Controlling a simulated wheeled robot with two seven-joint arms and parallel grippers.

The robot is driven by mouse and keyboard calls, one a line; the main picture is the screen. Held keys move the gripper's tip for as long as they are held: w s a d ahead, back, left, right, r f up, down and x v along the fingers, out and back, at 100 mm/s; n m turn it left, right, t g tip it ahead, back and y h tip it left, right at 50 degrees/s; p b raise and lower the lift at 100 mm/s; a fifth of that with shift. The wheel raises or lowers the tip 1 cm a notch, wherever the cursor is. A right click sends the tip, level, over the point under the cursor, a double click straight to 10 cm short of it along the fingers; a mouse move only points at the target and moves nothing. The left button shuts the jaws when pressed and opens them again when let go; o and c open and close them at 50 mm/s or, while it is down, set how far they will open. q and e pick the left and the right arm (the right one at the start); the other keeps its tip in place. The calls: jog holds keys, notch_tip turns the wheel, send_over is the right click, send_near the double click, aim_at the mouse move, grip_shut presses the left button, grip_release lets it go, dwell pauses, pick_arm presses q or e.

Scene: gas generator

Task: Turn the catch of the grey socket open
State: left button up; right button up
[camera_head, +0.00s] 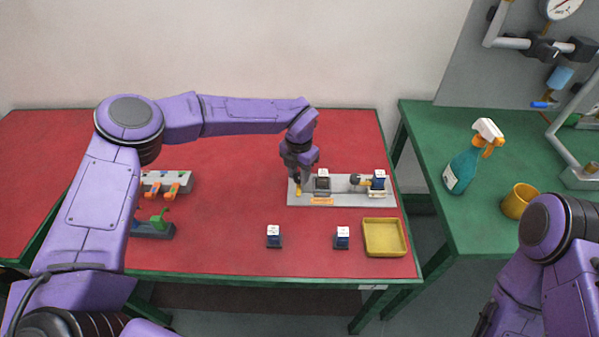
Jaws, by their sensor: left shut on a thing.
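A grey plate (345,198) lies on the red table top, toward its right end. A dark grey socket (322,186) with a white-topped block in it stands on the plate, left of its middle. My left gripper (298,183) reaches down at the plate's left end, just left of this socket. It is shut on a small yellow piece (298,191), which looks like the socket's catch. The fingers and wrist hide most of it, so its angle cannot be told. My right arm shows at the lower right; its fingertips are not visible.
A blue white-topped block (379,179) stands at the plate's right end. Two similar blocks (274,236) (342,237) stand nearer, beside a yellow tray (384,238). A spray bottle (464,165) and orange cup (518,201) stand on the green table.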

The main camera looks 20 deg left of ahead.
aim_at(299, 176)
pick_arm(q)
jog(key=shift+r, duration=0.1)
jog(key=o, duration=1)
jog(key=shift+o, duration=0.2)
jog(key=shift+w+r, duration=0.1)
jog(key=shift+r, duration=0.3)
notch_tip(299, 176, up, 10)
jog(key=b, duration=0.2)
jog(key=shift+f, duration=0.2)
